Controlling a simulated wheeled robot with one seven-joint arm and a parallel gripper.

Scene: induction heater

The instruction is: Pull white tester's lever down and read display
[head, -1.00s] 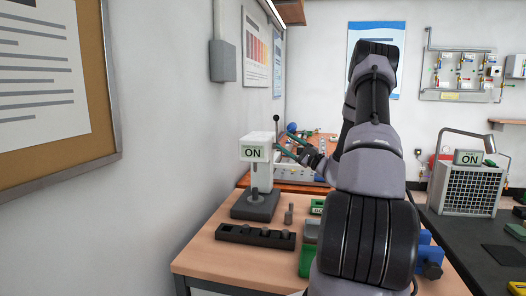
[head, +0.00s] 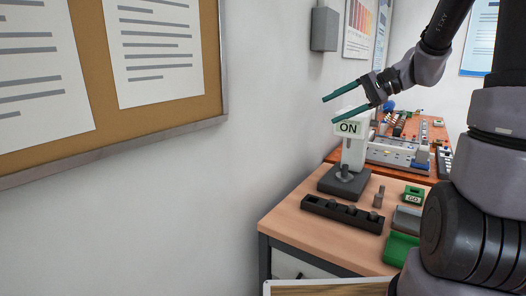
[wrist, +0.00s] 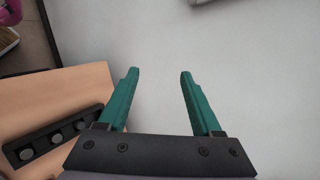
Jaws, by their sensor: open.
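The white tester (head: 354,152) stands upright on a dark base on the wooden bench near the wall. Its display (head: 348,127) faces me and reads ON. I cannot make out its lever now; the arm and gripper overlap that area. My gripper (head: 329,109) has green fingers, is open and empty, and points left at the height of the tester's top, overlapping it in the head view. I cannot tell its distance from the tester. In the wrist view, the open fingers (wrist: 160,73) have only pale wall between them, and the tester does not show.
A black block with round pieces (head: 343,213) lies at the bench's front, also in the wrist view (wrist: 54,139). A small metal piece (head: 379,197), a green GO device (head: 413,194) and a green tray (head: 401,248) are to its right. The wall is close on the left.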

